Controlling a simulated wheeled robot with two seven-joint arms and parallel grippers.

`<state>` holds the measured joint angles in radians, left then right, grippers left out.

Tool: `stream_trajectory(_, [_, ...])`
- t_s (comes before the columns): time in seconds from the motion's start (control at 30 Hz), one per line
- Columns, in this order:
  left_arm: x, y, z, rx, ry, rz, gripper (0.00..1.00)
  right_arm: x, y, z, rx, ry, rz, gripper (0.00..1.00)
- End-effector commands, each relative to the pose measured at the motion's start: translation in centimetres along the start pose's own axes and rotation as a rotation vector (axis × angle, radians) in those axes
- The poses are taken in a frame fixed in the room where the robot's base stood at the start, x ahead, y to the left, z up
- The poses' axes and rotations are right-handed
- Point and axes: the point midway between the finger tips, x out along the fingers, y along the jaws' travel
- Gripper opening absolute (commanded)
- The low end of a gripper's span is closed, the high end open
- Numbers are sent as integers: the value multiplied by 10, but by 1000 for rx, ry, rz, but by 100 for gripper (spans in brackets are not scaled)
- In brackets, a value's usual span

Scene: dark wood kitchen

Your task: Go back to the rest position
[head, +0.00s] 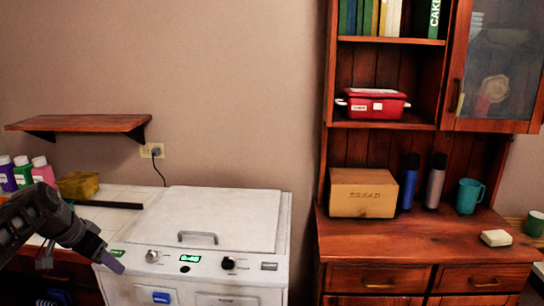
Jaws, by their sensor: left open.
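My left gripper (104,257) is at the lower left, on an arm that comes in from the left edge. It is open, and I see nothing held in it. Its fingertip end points down and right, in front of the left front corner of the white appliance (222,219). From this view I cannot tell whether it touches the appliance. My right gripper is not in view.
Several bottles (22,172) and a yellow block (78,185) stand on the left counter, behind my arm. A wooden shelf (80,123) hangs above. The wooden hutch (415,240) at right holds a bread box (362,193), flasks and a teal mug (469,196).

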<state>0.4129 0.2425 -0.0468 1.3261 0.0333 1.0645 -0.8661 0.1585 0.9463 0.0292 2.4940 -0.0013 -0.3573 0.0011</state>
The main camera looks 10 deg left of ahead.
Motion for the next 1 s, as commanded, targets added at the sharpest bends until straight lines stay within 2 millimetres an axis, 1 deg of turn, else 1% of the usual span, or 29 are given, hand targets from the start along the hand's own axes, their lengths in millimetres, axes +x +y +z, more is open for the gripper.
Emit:
stream_trajectory(0.07, [8, -4, -3, -46, 22, -27, 55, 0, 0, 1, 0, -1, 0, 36])
stream_trajectory(0.17, [27, -6, -5, -120, 52, -58, 55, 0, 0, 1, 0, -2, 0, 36])
stream_trajectory(0.27, [60, -2, -4, -204, 78, -78, 55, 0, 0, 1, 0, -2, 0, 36])
stream_trajectory(0.3, [76, 4, -2, -239, 86, -80, 55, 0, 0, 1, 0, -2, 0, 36])
stream_trajectory(0.37, [101, 13, 1, -288, 97, -82, 55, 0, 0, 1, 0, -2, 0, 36])
stream_trajectory(0.4, [120, 23, 5, -322, 100, -78, 55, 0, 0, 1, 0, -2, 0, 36])
stream_trajectory(0.47, [150, 41, 13, -372, 103, -71, 55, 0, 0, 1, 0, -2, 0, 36])
stream_trajectory(0.5, [172, 57, 21, -408, 102, -62, 55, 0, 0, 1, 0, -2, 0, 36])
stream_trajectory(0.57, [206, 86, 35, -460, 97, -45, 55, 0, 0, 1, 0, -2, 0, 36])
stream_trajectory(0.6, [228, 109, 47, -493, 89, -30, 55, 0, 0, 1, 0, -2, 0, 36])
stream_trajectory(0.67, [256, 145, 67, -539, 75, -8, 55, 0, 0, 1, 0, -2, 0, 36])
stream_trajectory(0.7, [272, 170, 82, -565, 62, 9, 55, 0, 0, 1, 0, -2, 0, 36])
stream_trajectory(0.77, [292, 209, 106, -599, 36, 36, 55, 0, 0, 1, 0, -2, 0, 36])
stream_trajectory(0.8, [302, 235, 123, -617, 16, 54, 55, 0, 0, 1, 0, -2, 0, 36])
stream_trajectory(0.83, [308, 255, 138, -629, -2, 69, 55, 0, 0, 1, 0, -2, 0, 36])
stream_trajectory(0.87, [314, 275, 152, -639, -22, 83, 55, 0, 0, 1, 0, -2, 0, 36])
stream_trajectory(0.9, [318, 301, 172, -648, -50, 103, 55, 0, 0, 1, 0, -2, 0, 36])
stream_trajectory(0.97, [321, 339, 203, -655, -98, 133, 55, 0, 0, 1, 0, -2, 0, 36])
stream_trajectory(1.0, [320, 363, 223, -651, -133, 153, 55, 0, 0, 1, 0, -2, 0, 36])
